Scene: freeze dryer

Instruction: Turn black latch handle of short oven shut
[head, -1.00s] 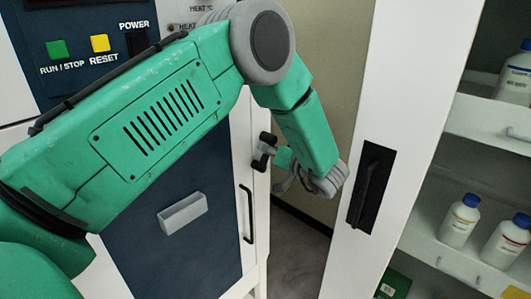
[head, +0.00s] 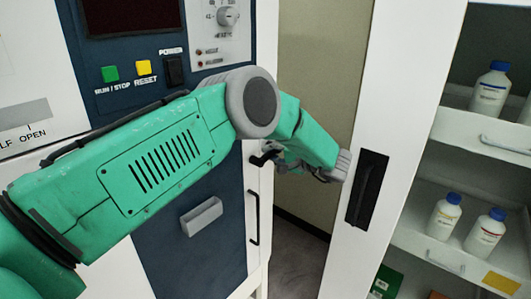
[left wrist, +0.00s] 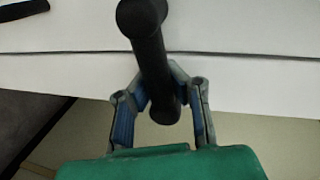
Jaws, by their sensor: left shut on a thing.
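The black latch handle (head: 261,159) sits at the right edge of the white oven front (head: 262,205), partly hidden behind my left arm in the head view. In the left wrist view the handle (left wrist: 150,50) is a dark bar with a round knob at its upper end, set against the white panel. My left gripper (left wrist: 160,92) has its fingers on both sides of the bar's lower part and is shut on it. In the head view the left gripper (head: 281,164) is at the handle, largely covered by my own arm. My right gripper is not in view.
A blue panel with green and yellow buttons (head: 146,67) is at the left. A white cabinet door with a black recessed handle (head: 367,190) stands close to the right of my wrist. Shelves with white bottles (head: 486,232) are further right. A narrow floor gap lies between.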

